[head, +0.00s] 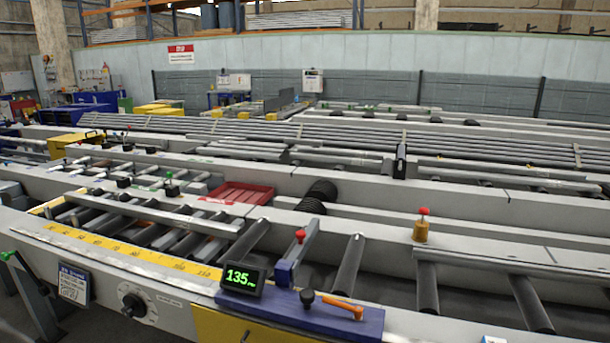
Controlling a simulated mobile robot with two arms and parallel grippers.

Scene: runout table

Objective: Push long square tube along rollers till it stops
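A long silver square tube (150,214) lies across the dark rollers on the left part of the near runout table, roughly parallel to the yellow scale. Its right end is near a roller (247,241) left of the stop. The stop (296,252) is a grey upright arm with a red knob, on a blue carriage (320,315). A gap shows between the tube's end and the stop. Neither of my grippers is in view.
A yellow scale (130,250) and a readout (241,279) showing 135 run along the near rail. A black-and-orange handle (343,307) sits on the carriage. A red tray (241,193) and a black corrugated hose (317,196) lie behind. More rollers (530,303) are at right.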

